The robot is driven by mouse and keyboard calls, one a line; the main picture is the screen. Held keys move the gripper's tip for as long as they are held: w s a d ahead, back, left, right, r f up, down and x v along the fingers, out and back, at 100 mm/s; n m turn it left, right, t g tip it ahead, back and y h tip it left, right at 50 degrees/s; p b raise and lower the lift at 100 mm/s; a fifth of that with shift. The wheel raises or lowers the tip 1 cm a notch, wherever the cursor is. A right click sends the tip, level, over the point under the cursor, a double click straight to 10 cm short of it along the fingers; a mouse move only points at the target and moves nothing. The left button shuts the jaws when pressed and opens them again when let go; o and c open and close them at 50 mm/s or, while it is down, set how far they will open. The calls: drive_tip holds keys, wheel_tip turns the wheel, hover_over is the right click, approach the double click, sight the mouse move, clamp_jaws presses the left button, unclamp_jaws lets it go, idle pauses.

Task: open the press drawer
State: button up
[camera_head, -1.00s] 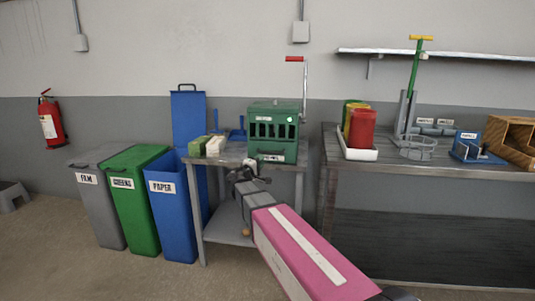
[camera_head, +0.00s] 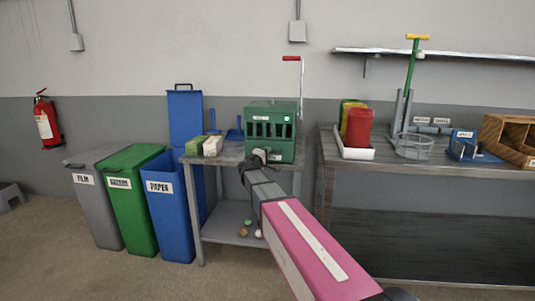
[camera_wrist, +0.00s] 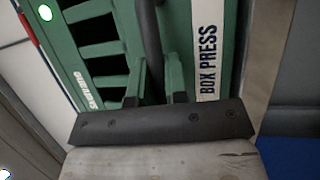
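The green press (camera_head: 271,122) stands on a small grey table, with several upright slots in its front and a red-handled crank rising behind. In the wrist view its front is seen close and turned sideways, with a white "BOX PRESS" label (camera_wrist: 208,55) on the green face. A dark bar or gap (camera_wrist: 150,35) runs beside the label; I cannot tell which. My gripper (camera_head: 259,156) is at the lower left of the press front. In the wrist view, my gripper (camera_wrist: 155,85) has its fingers apart, with the dark strip between them. Contact is unclear.
The grey table (camera_head: 222,160) also carries a green and a pale block left of the press. Blue (camera_head: 170,215), green (camera_head: 132,205) and grey bins stand to its left. A wooden bench (camera_head: 430,172) with red and yellow containers stands right. Small round objects lie on the lower shelf.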

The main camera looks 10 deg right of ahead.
clamp_jaws()
drive_tip(key=s+a, duration=0.2)
drive_tip(key=s, duration=0.6)
drive_tip(key=s+a, duration=0.3)
drive_tip(key=s, duration=0.6)
drive_tip(key=shift+s+a, duration=0.25)
drive_tip(key=shift+a, duration=0.05)
drive_tip(key=shift+o, duration=1.9)
unclamp_jaws()
drive_tip(key=v, duration=1)
drive_tip(key=shift+s+a, duration=0.25)
drive_tip(key=shift+s, duration=0.05)
drive_tip(key=shift+f, duration=0.1)
